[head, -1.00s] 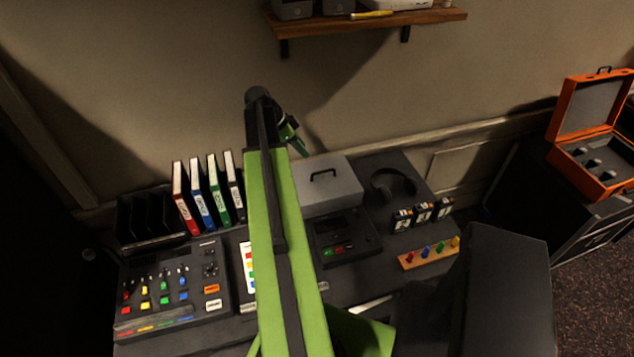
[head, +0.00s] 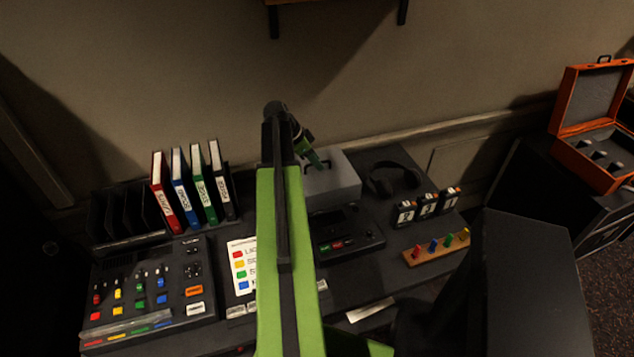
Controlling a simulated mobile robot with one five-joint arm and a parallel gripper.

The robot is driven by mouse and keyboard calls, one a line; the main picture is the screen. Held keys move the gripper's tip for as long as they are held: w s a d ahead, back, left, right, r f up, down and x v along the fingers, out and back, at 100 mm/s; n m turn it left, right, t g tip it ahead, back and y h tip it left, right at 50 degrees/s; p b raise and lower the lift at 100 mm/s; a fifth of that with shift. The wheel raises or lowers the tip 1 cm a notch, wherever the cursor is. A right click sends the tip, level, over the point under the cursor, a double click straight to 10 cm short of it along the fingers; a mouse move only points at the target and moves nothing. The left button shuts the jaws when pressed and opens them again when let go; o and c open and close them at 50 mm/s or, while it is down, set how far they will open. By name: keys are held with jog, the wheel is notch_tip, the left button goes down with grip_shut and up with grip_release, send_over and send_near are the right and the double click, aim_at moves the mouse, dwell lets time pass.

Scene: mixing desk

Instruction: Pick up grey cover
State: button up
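The grey cover (head: 337,183) is a box-like lid with a dark handle on top. It sits on the desk behind a black device with small coloured buttons, in the middle of the head view. My gripper (head: 318,163) is over the cover's back left part, close to the handle. My arm hides the cover's left side and part of its top. The gripper is small and partly hidden, so its fingers cannot be made out, nor whether it touches the handle.
Headphones (head: 394,179) lie right of the cover, with several small black boxes (head: 427,204) in front of them. Binders (head: 193,187) stand at the left behind a mixer (head: 150,293). A wooden peg strip (head: 437,248) lies at the front right. An orange case (head: 597,120) stands open far right.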

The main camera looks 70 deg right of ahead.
jog(key=shift+b+x, duration=0.4)
jog(key=shift+x, duration=0.8)
jog(key=shift+a+r, duration=0.1)
jog(key=shift+r, duration=0.05)
jog(key=shift+c, duration=0.3)
grip_shut()
